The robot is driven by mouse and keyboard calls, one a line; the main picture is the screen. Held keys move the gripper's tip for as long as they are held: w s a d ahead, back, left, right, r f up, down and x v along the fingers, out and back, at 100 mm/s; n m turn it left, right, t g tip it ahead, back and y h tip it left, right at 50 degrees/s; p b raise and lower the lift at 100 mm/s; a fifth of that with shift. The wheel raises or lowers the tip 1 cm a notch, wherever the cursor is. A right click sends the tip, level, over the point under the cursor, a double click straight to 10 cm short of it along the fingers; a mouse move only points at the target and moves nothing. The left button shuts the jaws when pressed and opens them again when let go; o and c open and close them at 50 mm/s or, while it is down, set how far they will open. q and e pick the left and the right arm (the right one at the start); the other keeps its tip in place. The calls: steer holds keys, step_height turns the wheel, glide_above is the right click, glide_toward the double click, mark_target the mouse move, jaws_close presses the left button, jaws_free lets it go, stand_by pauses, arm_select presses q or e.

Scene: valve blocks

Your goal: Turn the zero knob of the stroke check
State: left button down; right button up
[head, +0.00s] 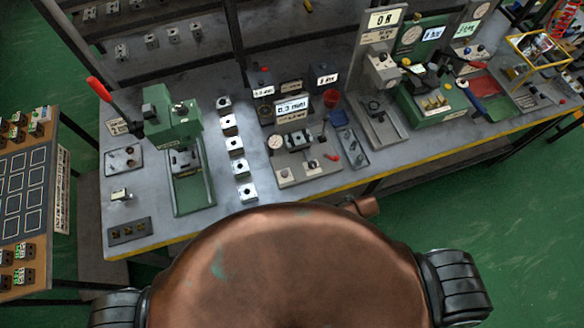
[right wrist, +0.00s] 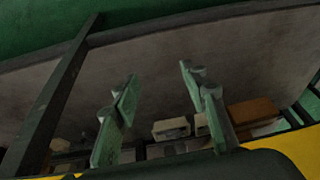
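A gauge station with a lit display (head: 293,107) reading about "0.3 mm" stands mid-bench in the head view. It has a round white dial (head: 275,141) and a pale base plate (head: 290,176) with small fittings. I cannot read any label naming the stroke check, and cannot single out its zero knob. My right gripper (right wrist: 160,80) shows in the right wrist view with its two greenish fingers spread apart and nothing between them. It faces a grey surface, apart from the gauge station as far as I can tell. My left gripper is not in view.
A green press (head: 172,120) with a red-handled lever stands left on the bench (head: 225,205). A row of metal blocks (head: 235,145) lies beside the gauge station. A red cup (head: 331,98) and a grey tray (head: 352,147) are right of it. A green fixture (head: 430,105) stands further right.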

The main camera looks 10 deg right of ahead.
steer(key=w+a+r+n+y+p, duration=0.1)
steer(key=a+r, duration=0.2)
steer(key=r, duration=0.8)
steer(key=w+a+r+n+p, duration=0.1)
steer(key=a+r, duration=0.2)
steer(key=r, duration=0.8)
step_height(320, 180, up, 4)
steer(key=n+g+h, duration=0.2)
steer(key=n+g, duration=0.1)
steer(key=n, duration=1.2)
glide_above(285, 173)
steer(key=shift+a+f, duration=0.1)
steer(key=shift+a, duration=0.15)
steer(key=shift+d, duration=0.15)
steer(key=shift+f, duration=0.2)
step_height(285, 173, down, 7)
steer(key=shift+f, duration=0.15)
steer(key=shift+c, duration=0.4)
